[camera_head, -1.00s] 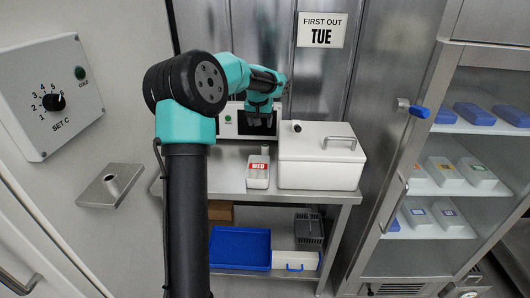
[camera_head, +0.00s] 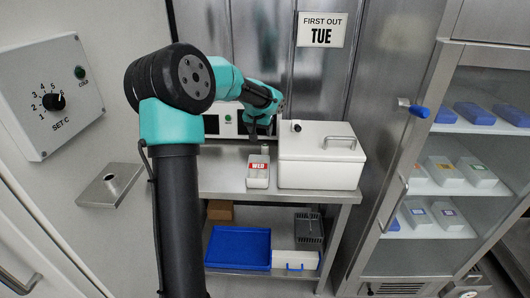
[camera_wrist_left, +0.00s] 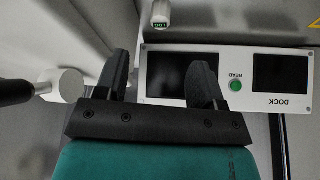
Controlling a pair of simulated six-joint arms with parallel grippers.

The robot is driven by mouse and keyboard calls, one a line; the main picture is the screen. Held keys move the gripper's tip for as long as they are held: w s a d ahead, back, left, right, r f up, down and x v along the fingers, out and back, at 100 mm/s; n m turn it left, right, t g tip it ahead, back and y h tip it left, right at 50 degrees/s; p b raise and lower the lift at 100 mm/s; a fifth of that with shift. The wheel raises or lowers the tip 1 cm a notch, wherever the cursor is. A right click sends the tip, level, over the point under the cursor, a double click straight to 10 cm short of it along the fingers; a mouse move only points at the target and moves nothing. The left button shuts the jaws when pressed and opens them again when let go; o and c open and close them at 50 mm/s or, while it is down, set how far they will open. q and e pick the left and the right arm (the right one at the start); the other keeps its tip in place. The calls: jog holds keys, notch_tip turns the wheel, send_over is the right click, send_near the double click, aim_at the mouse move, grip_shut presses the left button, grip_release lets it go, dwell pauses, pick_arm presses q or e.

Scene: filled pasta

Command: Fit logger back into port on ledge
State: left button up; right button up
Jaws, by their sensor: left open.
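A small white piece with a green LOG tag, the logger (camera_wrist_left: 161,14), shows at the top of the left wrist view, beyond my fingertips and apart from them. In the head view I cannot surely tell it from the small pale upright piece behind the WED pack. My left gripper (camera_head: 261,134) is open and empty over the back of the steel table, in front of the dock unit (camera_head: 224,120). Its two fingers (camera_wrist_left: 158,72) stand apart in the left wrist view. A steel ledge (camera_head: 92,192) with a short upright round port (camera_head: 110,184) is on the left wall. My right gripper is not in view.
A white lidded box (camera_head: 320,170) stands right of the WED pack (camera_head: 258,174) on the steel table (camera_head: 225,184). A blue tray (camera_head: 238,247) is on the lower shelf. A cabinet with an open-looking front (camera_head: 415,190) stands at the right. A dial panel (camera_head: 50,95) is above the ledge.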

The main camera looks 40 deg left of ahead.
aim_at(264, 147)
pick_arm(q)
jog(key=x, duration=0.8)
jog(key=shift+f, duration=0.1)
jog(key=shift+a+x, duration=0.1)
jog(key=shift+x, duration=1.2)
jog(key=shift+a+x, duration=0.15)
jog(key=shift+x, duration=1.15)
jog(key=shift+c, duration=0.3)
jog(key=c, duration=1)
jog(key=shift+r, duration=5.1)
